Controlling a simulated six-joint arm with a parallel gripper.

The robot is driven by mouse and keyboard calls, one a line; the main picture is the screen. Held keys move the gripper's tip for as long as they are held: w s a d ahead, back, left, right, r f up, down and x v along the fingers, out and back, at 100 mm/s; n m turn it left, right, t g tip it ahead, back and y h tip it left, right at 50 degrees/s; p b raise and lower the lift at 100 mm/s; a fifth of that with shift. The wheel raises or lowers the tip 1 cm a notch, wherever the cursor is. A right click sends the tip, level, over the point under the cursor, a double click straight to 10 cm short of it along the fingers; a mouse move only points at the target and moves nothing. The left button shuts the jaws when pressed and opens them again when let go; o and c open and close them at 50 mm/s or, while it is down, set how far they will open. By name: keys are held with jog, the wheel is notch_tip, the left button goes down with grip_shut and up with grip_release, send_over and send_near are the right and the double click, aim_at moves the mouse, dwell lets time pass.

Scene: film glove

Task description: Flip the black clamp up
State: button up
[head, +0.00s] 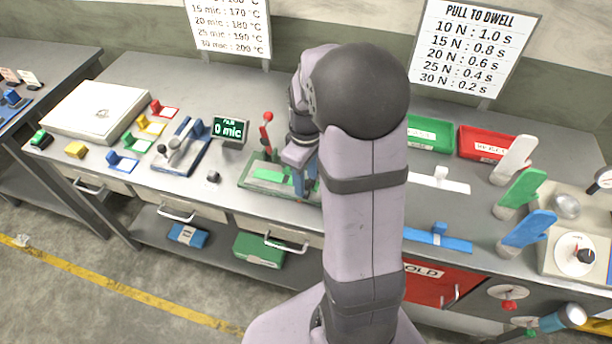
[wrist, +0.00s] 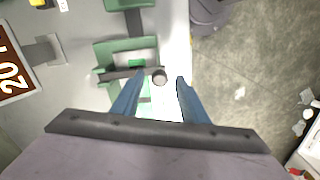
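A dark bar with a round grey-black knob, which looks like the black clamp (wrist: 158,78), lies across the green fixture (wrist: 113,55) in the wrist view. My gripper (wrist: 161,92) has its two blue fingers apart, with the knob showing between the fingertips. I cannot tell whether a finger touches it. In the head view my gripper (head: 304,183) is low at the right side of the green fixture (head: 262,177), and my arm hides the clamp there. A lever with a red knob (head: 267,117) stands up at the back of the fixture.
A display reading 0 mic (head: 229,130) stands left of the fixture, beside a blue device (head: 184,147). A small dark knob (head: 213,177) lies near the front. Right of my arm are green (head: 430,134) and red (head: 486,143) trays. Floor lies beyond the bench's front edge.

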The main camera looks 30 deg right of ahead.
jog(key=shift+c, duration=0.2)
grip_shut()
jog(key=shift+r, duration=0.1)
